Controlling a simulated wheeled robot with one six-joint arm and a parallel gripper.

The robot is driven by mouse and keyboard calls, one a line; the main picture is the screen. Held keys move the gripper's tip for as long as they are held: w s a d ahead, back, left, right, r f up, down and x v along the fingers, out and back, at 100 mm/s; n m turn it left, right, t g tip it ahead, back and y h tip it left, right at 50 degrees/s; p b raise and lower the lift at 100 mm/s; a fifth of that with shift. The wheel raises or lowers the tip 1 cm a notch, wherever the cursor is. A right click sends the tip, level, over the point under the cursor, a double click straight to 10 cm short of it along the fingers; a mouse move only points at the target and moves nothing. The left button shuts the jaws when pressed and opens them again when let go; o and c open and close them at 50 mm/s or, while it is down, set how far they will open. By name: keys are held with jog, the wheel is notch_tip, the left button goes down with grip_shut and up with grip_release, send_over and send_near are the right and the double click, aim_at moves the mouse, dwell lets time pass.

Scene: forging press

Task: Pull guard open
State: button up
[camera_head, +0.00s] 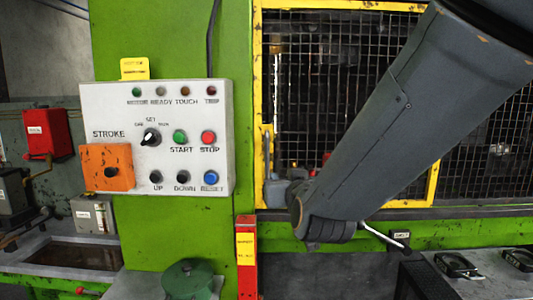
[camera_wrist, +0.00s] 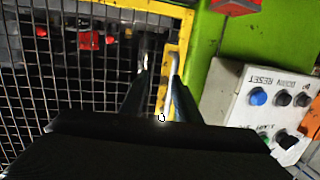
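The guard is a wire-mesh panel in a yellow frame (camera_head: 345,5), standing across the press opening. In the wrist view, which is upside down, the handle (camera_wrist: 168,75) shows between my two fingers. My gripper (camera_head: 272,185) is at the handle's lower part in the head view. In the wrist view my gripper (camera_wrist: 160,68) has its fingers apart, with a gap on the left of the handle. The right finger overlaps the handle's edge, and I cannot tell whether it touches.
A white control panel (camera_head: 220,100) with buttons and an orange box (camera_head: 107,168) is on the green column (camera_head: 150,40) left of the guard. A red post (camera_head: 246,275) stands below. My arm covers much of the mesh. A grey bench (camera_head: 490,285) is at the lower right.

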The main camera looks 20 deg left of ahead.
aim_at(268, 157)
jog(key=shift+t+y, duration=0.4)
jog(key=shift+t, duration=0.2)
jog(key=shift+w+a+r+p, duration=0.5)
jog(key=shift+w+a+r, duration=0.15)
jog(key=shift+w+a, duration=0.4)
jog(key=shift+w+a+r+p, duration=0.6)
jog(key=shift+w+a, duration=0.3)
jog(key=shift+w, duration=0.1)
jog(key=shift+w+a+r+p, duration=0.45)
jog(key=shift+w+a+r, duration=0.2)
jog(key=shift+w+a, duration=0.4)
grip_shut()
